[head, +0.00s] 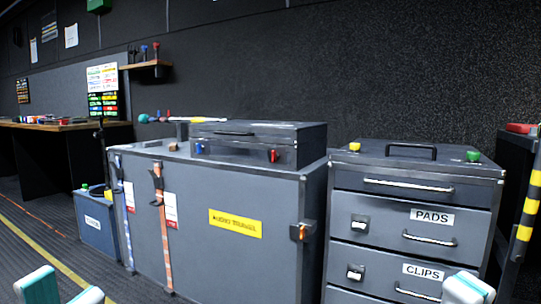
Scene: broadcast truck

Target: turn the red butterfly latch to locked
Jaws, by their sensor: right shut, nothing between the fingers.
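The red butterfly latch (272,155) is on the front face of a flat dark grey case (240,131), near its right end. It is small in the picture, and I cannot tell its turn position clearly. A blue latch (198,148) is on the same face near the left end. The case lies closed on a large grey road case (250,268). My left gripper (64,289) is at the bottom left edge, its two pale teal-edged fingertips apart and empty. My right gripper (468,288) is at the bottom right, shut and empty, in front of the drawers. Both are well away from the latch.
An orange latch (299,232) and a yellow label (235,223) are on the road case's front. A drawer cabinet (345,190) with a black handle on top stands right of it. A striped post (529,205) is at far right. Open floor (28,262) shows at left.

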